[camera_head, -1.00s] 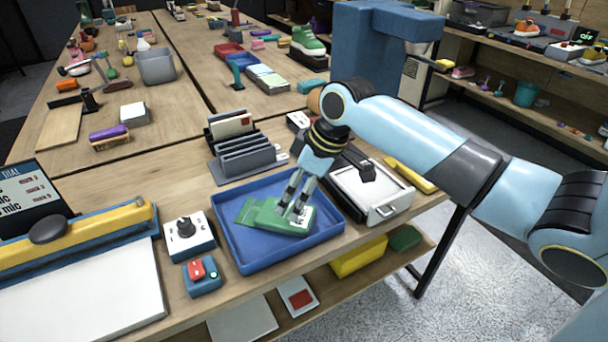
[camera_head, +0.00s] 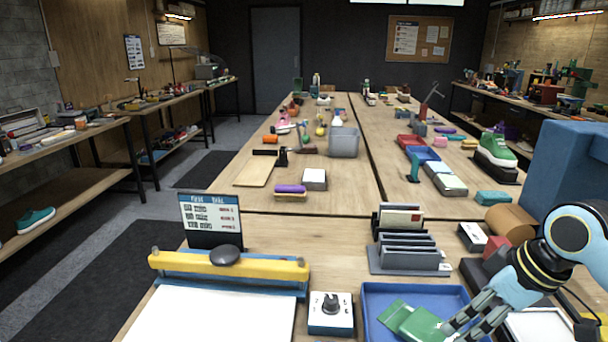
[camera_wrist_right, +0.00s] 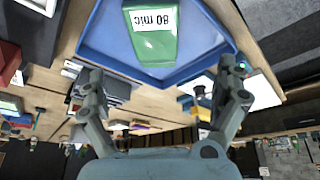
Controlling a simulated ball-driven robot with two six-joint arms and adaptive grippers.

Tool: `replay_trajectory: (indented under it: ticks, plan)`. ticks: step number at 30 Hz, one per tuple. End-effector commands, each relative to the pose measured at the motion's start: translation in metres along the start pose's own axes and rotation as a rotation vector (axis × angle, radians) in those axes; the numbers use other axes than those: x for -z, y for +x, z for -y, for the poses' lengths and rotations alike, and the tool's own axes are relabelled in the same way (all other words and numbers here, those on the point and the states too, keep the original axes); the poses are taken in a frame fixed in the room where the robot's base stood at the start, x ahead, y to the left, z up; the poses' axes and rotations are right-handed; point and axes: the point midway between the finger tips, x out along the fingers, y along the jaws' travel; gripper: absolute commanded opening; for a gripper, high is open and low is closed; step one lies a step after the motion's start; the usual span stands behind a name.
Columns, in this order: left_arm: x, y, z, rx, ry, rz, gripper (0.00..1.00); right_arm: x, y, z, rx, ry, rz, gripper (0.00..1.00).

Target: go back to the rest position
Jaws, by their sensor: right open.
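My right gripper (camera_head: 458,328) comes in from the right, over the blue tray (camera_head: 369,297) at the bottom edge of the head view. In the right wrist view its two fingers (camera_wrist_right: 162,75) are spread wide with nothing between them. A green packet (camera_head: 414,324) lies in the tray; in the right wrist view the packet (camera_wrist_right: 150,30) carries a white "80 mic" label and lies beyond the fingertips, apart from them. My left gripper is in neither view.
A grey slotted rack (camera_head: 408,258) stands behind the tray. A dial box (camera_head: 331,313) and a yellow-barred sealer (camera_head: 230,268) stand to its left. A brown roll (camera_head: 511,224) and a blue block (camera_head: 570,170) are near my right arm. The bench front lies below the picture.

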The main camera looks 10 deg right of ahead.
Motion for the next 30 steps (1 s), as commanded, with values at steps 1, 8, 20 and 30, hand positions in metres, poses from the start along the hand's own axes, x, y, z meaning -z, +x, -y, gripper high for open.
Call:
replay_trajectory:
  ticks: [1,8,20,30]
  plan:
    - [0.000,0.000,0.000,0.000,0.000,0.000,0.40,-0.009,0.002,0.018,0.001,0.012,0.011,1.00]
    - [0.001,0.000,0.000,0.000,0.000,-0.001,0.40,-0.054,-0.017,0.091,-0.070,0.135,0.056,1.00]
    - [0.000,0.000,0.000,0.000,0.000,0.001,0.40,-0.107,-0.078,0.145,-0.212,0.386,0.091,1.00]
    - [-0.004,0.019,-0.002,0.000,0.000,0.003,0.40,-0.135,-0.003,0.136,-0.222,0.416,0.121,1.00]
